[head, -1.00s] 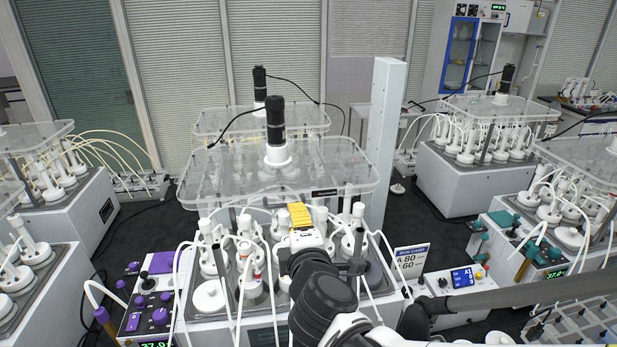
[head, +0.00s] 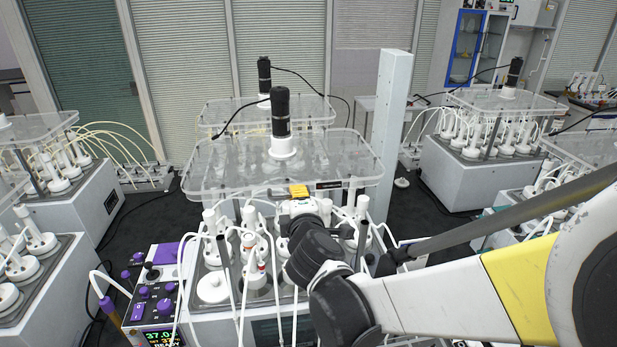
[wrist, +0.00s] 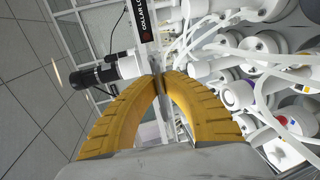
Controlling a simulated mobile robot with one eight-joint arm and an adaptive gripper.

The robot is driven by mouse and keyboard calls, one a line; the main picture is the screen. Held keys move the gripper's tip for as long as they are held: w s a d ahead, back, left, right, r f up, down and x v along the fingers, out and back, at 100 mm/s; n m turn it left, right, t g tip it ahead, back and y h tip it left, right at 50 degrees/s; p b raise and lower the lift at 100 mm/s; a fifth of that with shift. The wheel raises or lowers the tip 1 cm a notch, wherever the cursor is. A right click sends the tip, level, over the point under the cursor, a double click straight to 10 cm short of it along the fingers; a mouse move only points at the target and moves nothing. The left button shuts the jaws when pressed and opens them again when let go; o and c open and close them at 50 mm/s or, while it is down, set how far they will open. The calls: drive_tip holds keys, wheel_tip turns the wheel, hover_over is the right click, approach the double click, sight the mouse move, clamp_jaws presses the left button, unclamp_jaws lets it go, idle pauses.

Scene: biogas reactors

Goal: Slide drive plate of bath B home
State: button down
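The clear drive plate (head: 225,175) lies over the centre bath, with a black motor on a white collar (head: 281,145) standing upright on it. No bath letter is legible. My gripper (head: 299,190), with yellow ribbed fingers, is at the middle of the plate's front edge. In the wrist view the tips of my gripper (wrist: 161,80) come together beside the plate's edge, and the motor (wrist: 100,73) lies to their left. The fingers look shut, with no clear object held between them. Whether the tips touch the edge cannot be told.
White bottles with tubes (head: 214,289) crowd under and before the plate. A tall white column (head: 391,135) stands close on the right. A control box with purple knobs (head: 152,290) sits front left. Another plate (head: 318,112) is behind, and other baths flank both sides.

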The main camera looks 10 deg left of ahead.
drive_tip(key=f+v, duration=0.3)
drive_tip(key=v, duration=1)
drive_tip(key=shift+s, duration=0.45)
drive_tip(key=shift+d, duration=0.1)
drive_tip(key=c, duration=1.5)
unclamp_jaws()
drive_tip(key=shift+s+r, duration=0.1)
drive_tip(key=shift+s, duration=0.05)
drive_tip(key=v, duration=1.2)
